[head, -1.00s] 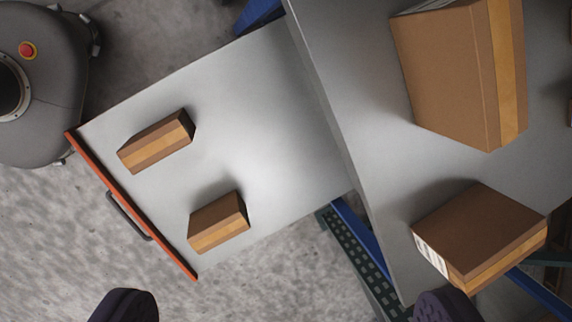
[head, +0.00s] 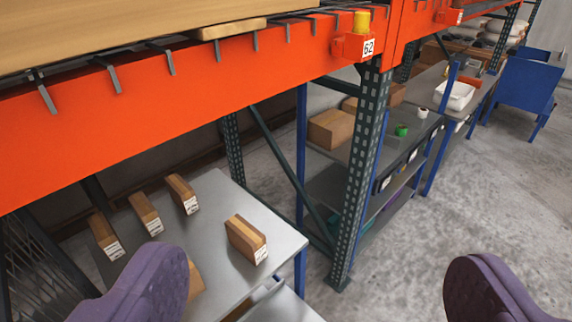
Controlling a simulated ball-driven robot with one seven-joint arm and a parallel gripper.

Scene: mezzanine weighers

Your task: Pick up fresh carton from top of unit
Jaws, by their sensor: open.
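Several small brown cartons with tan tape and white labels stand on a grey worktop (head: 221,211) at lower left. One carton (head: 246,239) is near the worktop's right side; others, such as this carton (head: 182,194) and this carton (head: 145,212), are farther back. Another carton (head: 104,236) is at the left. A further brown piece is partly hidden behind my left finger. I cannot tell which is the fresh carton. My gripper (head: 325,300) is open and empty, its two purple fingers wide apart at the bottom of the view, in front of the worktop.
An orange rack beam (head: 180,95) crosses above the worktop, with a perforated upright (head: 360,180) right of it. A blue-framed shelf unit beyond holds a larger box (head: 331,129) and a green tape roll (head: 402,131). Concrete floor (head: 440,215) at right is clear.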

